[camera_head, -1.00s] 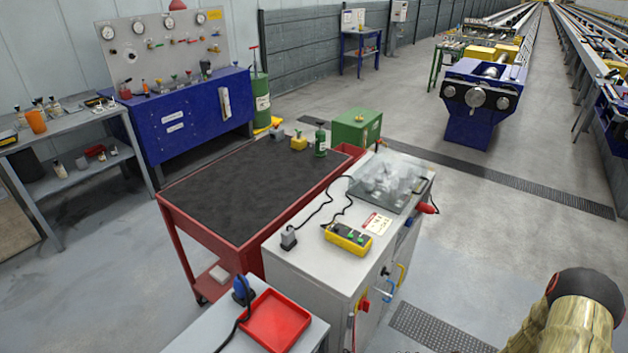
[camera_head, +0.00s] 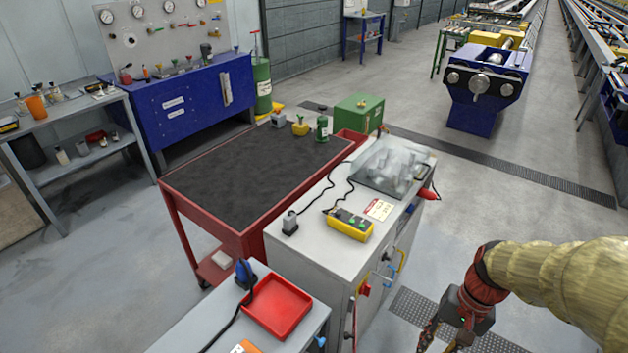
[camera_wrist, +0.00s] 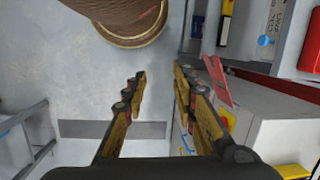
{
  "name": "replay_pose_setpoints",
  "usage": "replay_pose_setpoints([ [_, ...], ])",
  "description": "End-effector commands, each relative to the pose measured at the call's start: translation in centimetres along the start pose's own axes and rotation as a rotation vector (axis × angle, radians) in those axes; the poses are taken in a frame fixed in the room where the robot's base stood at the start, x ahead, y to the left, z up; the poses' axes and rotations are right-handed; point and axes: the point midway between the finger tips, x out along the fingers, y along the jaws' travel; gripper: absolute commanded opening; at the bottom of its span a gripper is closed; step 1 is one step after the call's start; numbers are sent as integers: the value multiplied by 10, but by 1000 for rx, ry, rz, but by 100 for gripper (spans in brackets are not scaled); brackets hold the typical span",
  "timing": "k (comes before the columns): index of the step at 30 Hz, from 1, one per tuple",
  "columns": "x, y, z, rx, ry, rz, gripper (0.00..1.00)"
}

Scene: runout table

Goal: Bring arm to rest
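My arm, in a tan sleeve with a red cuff, reaches in from the right edge of the head view. My gripper (camera_head: 445,338) hangs at its end, pointing down, to the right of the white cabinet (camera_head: 318,262) and above the floor. The lower fingertips are partly cut off by the frame. In the wrist view the two fingers of my gripper (camera_wrist: 160,78) stand apart with nothing between them. The gripper is open and empty. A cabinet side (camera_wrist: 268,145) shows to the right of the fingers.
The white cabinet carries a yellow control box (camera_head: 348,226) and a clear cover (camera_head: 392,170). A red tray (camera_head: 277,307) lies on the nearer grey surface. A red cart (camera_head: 205,222) with a dark top stands behind. A floor grating (camera_head: 455,325) lies below my gripper. The aisle floor beyond is clear.

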Motion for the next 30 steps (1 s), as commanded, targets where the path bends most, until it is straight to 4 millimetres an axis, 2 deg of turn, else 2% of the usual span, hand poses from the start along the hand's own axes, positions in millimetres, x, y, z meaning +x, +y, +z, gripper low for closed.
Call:
replay_pose_setpoints([
  [1,-14,-4,5,-52,59,22,28],
  [6,-55,-13,22,-203,230,85,28],
  [11,-91,-26,44,-327,384,112,28],
  [18,-140,-55,77,-461,581,73,28],
  [22,-153,-66,88,-507,633,52,28],
  [30,-153,-71,91,-530,634,47,28],
])
